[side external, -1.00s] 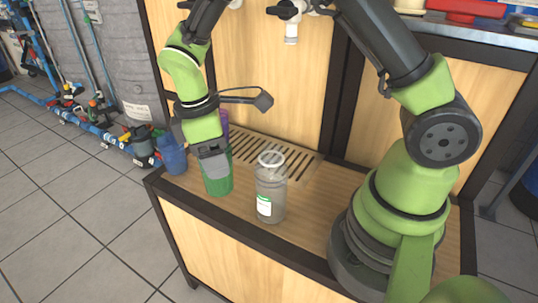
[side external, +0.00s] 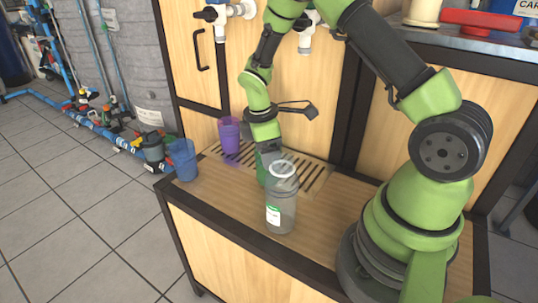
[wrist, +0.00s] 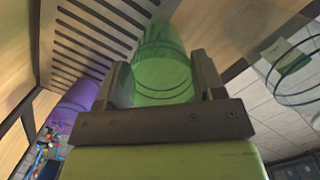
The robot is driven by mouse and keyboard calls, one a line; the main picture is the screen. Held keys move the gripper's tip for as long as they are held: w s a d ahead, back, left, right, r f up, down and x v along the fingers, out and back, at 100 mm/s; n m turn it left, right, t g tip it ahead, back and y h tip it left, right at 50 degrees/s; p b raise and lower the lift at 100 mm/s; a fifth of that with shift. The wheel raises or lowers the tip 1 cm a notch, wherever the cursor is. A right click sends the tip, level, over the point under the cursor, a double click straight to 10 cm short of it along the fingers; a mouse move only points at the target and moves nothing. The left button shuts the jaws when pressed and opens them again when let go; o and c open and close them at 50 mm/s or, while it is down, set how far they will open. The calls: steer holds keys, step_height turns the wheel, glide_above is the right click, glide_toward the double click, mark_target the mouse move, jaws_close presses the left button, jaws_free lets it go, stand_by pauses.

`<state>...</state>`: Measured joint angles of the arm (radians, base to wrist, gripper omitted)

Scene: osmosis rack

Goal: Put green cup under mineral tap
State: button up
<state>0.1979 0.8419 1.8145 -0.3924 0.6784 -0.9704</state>
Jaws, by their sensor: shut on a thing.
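My gripper (side external: 266,148) is shut on the green cup (side external: 261,168), which is upright and partly hidden behind the glass jar in the side view. In the wrist view the green cup (wrist: 162,62) sits between the two fingers of my gripper (wrist: 162,80). The cup is over or beside the slotted drain grate (side external: 318,178); I cannot tell whether it touches the surface. Two white taps show on the wooden back panel: a left tap (side external: 222,12) and a right tap (side external: 305,38) above and right of my gripper. No label tells which is mineral.
The glass jar (side external: 281,208) with a white rim stands close in front of the green cup. A purple cup (side external: 229,134) stands left of my gripper at the back. A blue cup (side external: 183,160) stands at the counter's left end. Free counter (side external: 222,196) lies left of the jar.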

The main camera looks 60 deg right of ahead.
steer(key=shift+d+f, duration=0.2)
steer(key=shift+f, duration=0.5)
steer(key=o, duration=0.9)
steer(key=shift+f, duration=0.15)
step_height(320, 180, up, 11)
steer(key=w+a, duration=0.1)
steer(key=shift+w+r, duration=0.15)
steer(key=shift+r, duration=0.05)
steer(key=shift+o, duration=0.4)
steer(key=shift+a+r, duration=0.1)
steer(key=shift+r, duration=0.3)
